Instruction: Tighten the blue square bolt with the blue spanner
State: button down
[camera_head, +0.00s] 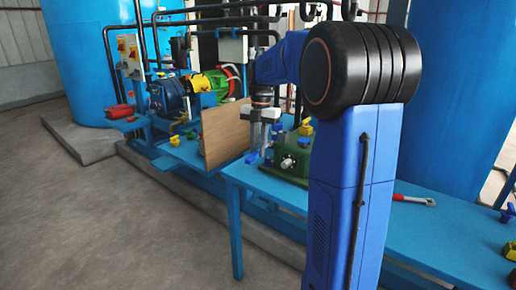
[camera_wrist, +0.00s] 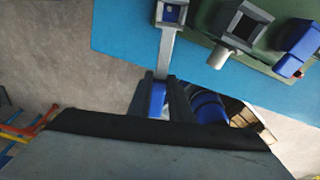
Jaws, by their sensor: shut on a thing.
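My gripper (camera_wrist: 163,98) is shut on the blue handle of the spanner (camera_wrist: 168,45). Its grey shaft runs up the wrist view to a square head at the top edge. Dark blue shows inside that head; I cannot tell whether the head is around the blue bolt or apart from it. In the head view my gripper (camera_head: 266,135) is just left of the green machine (camera_head: 290,158), which also shows in the wrist view (camera_wrist: 205,15). A blue block (camera_wrist: 298,45) is on the machine's right, beside a grey square fitting (camera_wrist: 243,25).
The blue table (camera_head: 262,182) bears the green machine. A red-handled tool (camera_head: 413,200) lies on the table to the right. A brown board (camera_head: 226,134) stands left of my gripper. Pumps, pipes and large blue tanks are behind. Grey floor is free at the left.

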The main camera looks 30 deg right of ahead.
jog(key=shift+f, duration=0.1)
jog(key=shift+f, duration=2.8)
jog(key=shift+f, duration=1.2)
jog(key=c, duration=1.5)
grip_release()
jog(key=shift+c, duration=0.2)
notch_tip(320, 180, up, 17)
jog(key=w+d, duration=0.1)
jog(key=d, duration=0.1)
jog(key=shift+w, duration=0.15)
